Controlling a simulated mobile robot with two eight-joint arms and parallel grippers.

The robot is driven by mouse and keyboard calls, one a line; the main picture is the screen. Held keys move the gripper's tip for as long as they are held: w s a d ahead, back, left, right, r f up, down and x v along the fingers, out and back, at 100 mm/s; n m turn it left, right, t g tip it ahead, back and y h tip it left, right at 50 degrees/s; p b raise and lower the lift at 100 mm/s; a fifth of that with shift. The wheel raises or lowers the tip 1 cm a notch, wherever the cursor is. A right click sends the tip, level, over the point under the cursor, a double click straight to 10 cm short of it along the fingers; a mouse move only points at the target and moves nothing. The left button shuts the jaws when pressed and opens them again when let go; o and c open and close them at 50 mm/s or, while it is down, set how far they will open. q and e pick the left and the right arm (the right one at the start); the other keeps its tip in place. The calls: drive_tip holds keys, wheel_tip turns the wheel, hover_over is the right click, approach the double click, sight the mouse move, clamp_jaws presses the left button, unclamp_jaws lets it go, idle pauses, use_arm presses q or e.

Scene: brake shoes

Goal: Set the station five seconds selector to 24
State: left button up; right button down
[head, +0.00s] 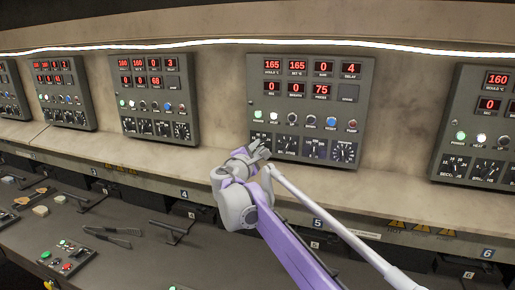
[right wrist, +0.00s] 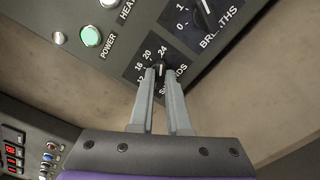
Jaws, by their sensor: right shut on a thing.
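The station five panel (head: 310,104) is the grey one in the middle of the head view, above the number 5 label. Its seconds selector (right wrist: 158,68) is a black knob on a dark plate in the right wrist view, with 16, 20 and 24 around it. The knob's pale mark points roughly up, near 24; the exact setting is hard to tell. My right gripper (right wrist: 159,74) is shut on the knob, one finger on each side. In the head view my right gripper (head: 258,150) is at the panel's lower left and partly hides this selector. My left gripper is not in view.
The breaths selector (right wrist: 205,12) and a lit green power button (right wrist: 91,36) are close to my right gripper. Similar panels stand on both sides. A ledge (head: 350,180) runs below the panels, and handles lie on the dark bench (head: 130,262).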

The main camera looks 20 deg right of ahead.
idle(0.5)
drive_tip(key=c, duration=0.9)
unclamp_jaws()
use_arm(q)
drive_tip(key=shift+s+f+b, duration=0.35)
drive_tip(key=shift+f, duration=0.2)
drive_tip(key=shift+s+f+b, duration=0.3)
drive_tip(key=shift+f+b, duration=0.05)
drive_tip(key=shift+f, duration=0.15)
use_arm(e)
drive_tip(key=shift+v, duration=5.4)
